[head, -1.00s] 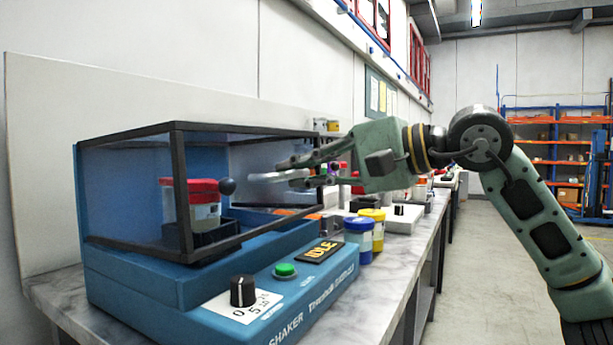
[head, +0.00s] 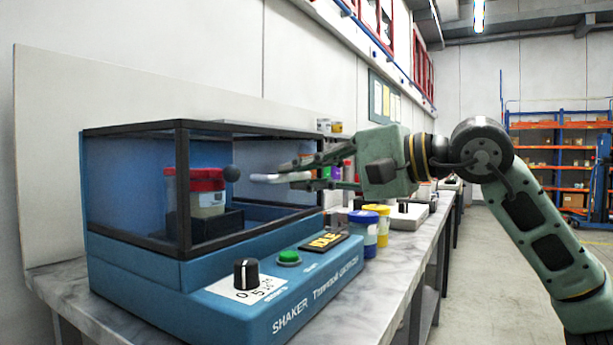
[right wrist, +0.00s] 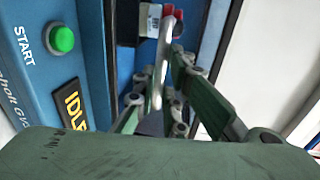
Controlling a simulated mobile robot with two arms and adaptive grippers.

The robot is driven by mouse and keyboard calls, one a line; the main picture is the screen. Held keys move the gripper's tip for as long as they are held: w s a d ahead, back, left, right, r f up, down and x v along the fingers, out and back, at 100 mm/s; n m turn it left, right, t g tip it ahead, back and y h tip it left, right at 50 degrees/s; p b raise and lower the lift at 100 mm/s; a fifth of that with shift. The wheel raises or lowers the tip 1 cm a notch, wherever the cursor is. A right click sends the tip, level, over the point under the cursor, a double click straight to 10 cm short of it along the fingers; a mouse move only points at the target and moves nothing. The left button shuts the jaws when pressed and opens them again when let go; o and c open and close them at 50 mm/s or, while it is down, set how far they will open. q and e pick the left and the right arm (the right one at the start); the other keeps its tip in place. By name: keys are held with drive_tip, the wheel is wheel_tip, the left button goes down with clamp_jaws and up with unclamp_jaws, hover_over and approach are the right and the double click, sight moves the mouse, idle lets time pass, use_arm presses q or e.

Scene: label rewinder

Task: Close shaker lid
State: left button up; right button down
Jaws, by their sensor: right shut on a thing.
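The blue shaker (head: 320,290) stands on the left of the bench in the head view. Its clear, black-framed lid (head: 181,190) covers the chamber, and its lower frame appears to rest on or very close to the blue housing. My right gripper (head: 291,175) is at the lid's front and shut on the pale bar handle (head: 265,178). The handle also shows between the fingers in the right wrist view (right wrist: 158,75). Red-capped jars (head: 208,198) stand in a dark holder inside, beside a black ball knob (head: 231,173). My left gripper is not in view.
A black dial (head: 246,273), a green button (head: 289,257) and an IDLE display (head: 325,242) are on the shaker's front. Blue- and yellow-capped jars (head: 365,232) stand just right of it. A wall panel is behind. The aisle right of the bench is clear.

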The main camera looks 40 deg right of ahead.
drive_tip(key=shift+w+a+f+g, duration=0.1)
drive_tip(key=shift+a+f+g, duration=0.05)
drive_tip(key=shift+f, duration=0.4)
drive_tip(key=shift+w+a+f+g, duration=0.1)
drive_tip(key=shift+f+g, duration=0.05)
drive_tip(key=shift+f, duration=0.4)
drive_tip(key=c, duration=2.3)
unclamp_jaws()
drive_tip(key=o, duration=0.4)
drive_tip(key=shift+s+d, duration=0.15)
drive_tip(key=shift+s, duration=0.05)
drive_tip(key=shift+o, duration=0.4)
drive_tip(key=shift+r, duration=0.15)
drive_tip(key=v, duration=1.2)
drive_tip(key=shift+r, duration=0.1)
